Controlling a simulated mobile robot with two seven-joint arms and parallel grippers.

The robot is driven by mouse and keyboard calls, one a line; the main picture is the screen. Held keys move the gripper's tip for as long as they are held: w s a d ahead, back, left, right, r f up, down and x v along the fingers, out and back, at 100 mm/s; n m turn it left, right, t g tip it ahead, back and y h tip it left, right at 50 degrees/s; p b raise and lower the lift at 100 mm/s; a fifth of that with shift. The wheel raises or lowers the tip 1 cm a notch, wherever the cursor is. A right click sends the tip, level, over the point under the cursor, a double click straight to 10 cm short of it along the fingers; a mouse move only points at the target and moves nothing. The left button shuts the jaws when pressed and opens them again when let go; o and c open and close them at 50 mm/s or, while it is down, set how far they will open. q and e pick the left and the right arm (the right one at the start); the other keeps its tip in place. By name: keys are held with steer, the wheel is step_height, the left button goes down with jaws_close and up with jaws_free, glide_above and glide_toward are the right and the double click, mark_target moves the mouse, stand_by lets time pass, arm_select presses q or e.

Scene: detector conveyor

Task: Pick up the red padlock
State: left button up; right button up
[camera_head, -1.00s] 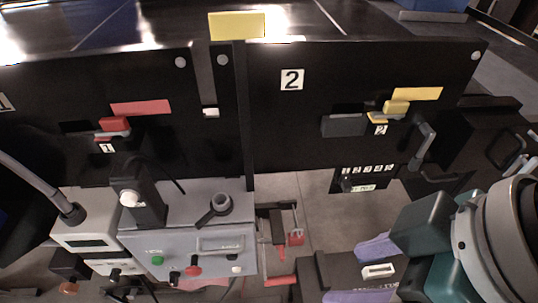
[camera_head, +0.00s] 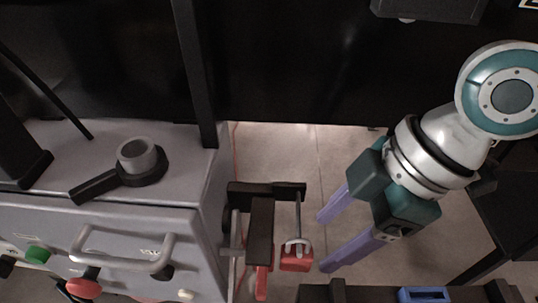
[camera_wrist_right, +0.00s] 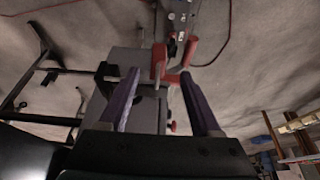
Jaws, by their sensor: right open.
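The red padlock (camera_head: 295,262) hangs by its grey shackle from a thin rod on a dark bracket, right of the grey control box in the head view. My right gripper (camera_head: 323,242) is open, with its two lavender fingers pointing left. Its fingertips are just right of the padlock, with a small gap and nothing between them. In the right wrist view the open fingers (camera_wrist_right: 160,72) point at red parts just ahead; which of these is the padlock I cannot tell. My left gripper is not in view.
A red handle (camera_head: 262,282) sits left of the padlock, beside the dark bracket (camera_head: 261,230). The grey control box (camera_head: 120,225) with buttons stands further left. A black panel (camera_head: 290,60) rises behind. A dark frame with a blue piece (camera_head: 423,294) lies at the bottom right.

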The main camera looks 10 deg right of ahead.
mark_target(310, 251)
steer(key=b+x, duration=0.1)
steer(key=x, duration=0.6)
steer(key=shift+w+f, duration=0.1)
steer(key=shift+w, duration=0.05)
steer(key=shift+c, duration=0.2)
jaws_close()
